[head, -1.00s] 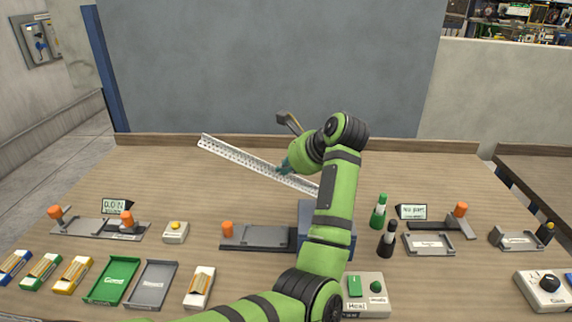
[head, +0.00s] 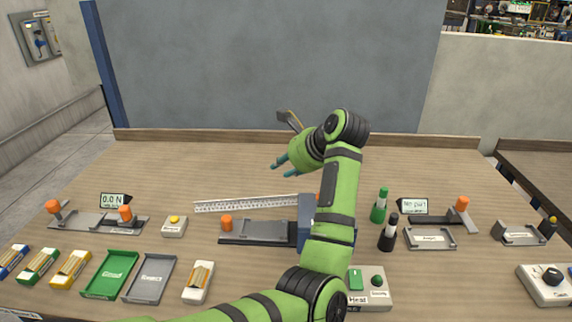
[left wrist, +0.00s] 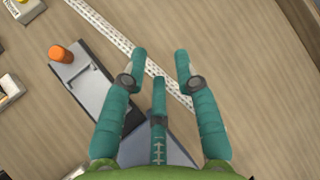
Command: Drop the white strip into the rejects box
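The white strip (head: 245,204) is long and perforated and lies on the table just behind the dark grey fixture (head: 258,232). Its right end is hidden behind the fixture's blue block and my arm. The strip also crosses the left wrist view (left wrist: 105,28), passing beyond the fingertips. My left gripper (head: 279,166) is open and empty, above and behind the strip; its spread teal fingers show in the left wrist view (left wrist: 161,62). The grey tray labelled Reject (head: 151,278) is at the front left, beside the green tray labelled Good (head: 109,275). My right gripper is not in view.
A blue block (head: 308,221) stands at the fixture's right end. A yellow-button box (head: 174,226) and a fixture with orange knobs (head: 97,221) are at left. Green (head: 380,207) and black bottles (head: 388,234) stand at right. The rear table is clear.

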